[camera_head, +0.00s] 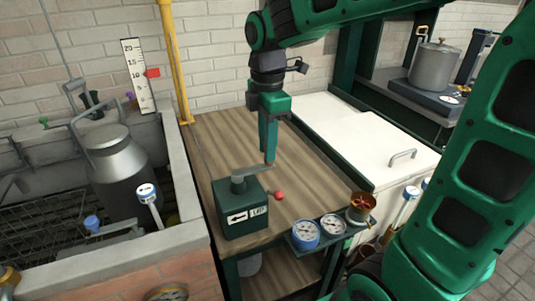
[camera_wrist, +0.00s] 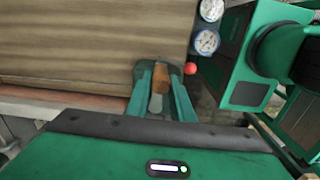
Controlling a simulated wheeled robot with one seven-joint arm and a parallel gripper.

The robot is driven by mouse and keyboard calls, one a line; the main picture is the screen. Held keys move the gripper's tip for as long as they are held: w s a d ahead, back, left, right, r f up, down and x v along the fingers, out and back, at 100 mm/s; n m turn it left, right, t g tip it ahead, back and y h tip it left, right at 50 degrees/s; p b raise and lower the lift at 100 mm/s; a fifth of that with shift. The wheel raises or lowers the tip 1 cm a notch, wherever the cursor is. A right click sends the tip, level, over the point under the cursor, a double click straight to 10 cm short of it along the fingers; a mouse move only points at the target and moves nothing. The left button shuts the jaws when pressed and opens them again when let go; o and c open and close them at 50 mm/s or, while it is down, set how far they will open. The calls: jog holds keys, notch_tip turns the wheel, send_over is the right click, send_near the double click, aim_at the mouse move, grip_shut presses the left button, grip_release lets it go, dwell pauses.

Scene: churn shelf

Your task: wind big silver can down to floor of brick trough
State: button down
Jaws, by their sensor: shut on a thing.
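The big silver can (camera_head: 118,178) stands upright inside the brick trough (camera_head: 185,245) at the left. Its lower part is hidden by the trough wall. A green crank box (camera_head: 240,212) with a white arrow label pointing left sits on the wooden table; a grey crank arm (camera_head: 250,172) extends from its top to the right. My gripper (camera_head: 269,160) points down at the crank arm's outer end. In the wrist view, my gripper (camera_wrist: 160,92) is shut around a brown crank grip (camera_wrist: 159,82). The can is outside the wrist view.
A white scale (camera_head: 140,75) with a red pointer (camera_head: 152,73) stands behind the trough. A red ball (camera_head: 279,195) is beside the crank box. Gauges (camera_head: 306,232) sit at the table's front edge. A yellow pipe (camera_head: 173,60) rises behind; a white chest (camera_head: 365,145) stands right.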

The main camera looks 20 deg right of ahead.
jog(key=w+a, duration=0.8)
jog(key=a, duration=0.2)
jog(key=s+a, duration=0.6)
jog(key=s, duration=0.4)
jog(key=s+d, duration=0.6)
jog(key=d, duration=0.3)
jog(key=w+d, duration=0.4)
jog(key=d, duration=0.2)
jog(key=shift+w+d, duration=0.25)
jog(key=shift+d, duration=0.1)
jog(key=c, duration=1.5)
grip_release()
jog(key=shift+o, duration=0.2)
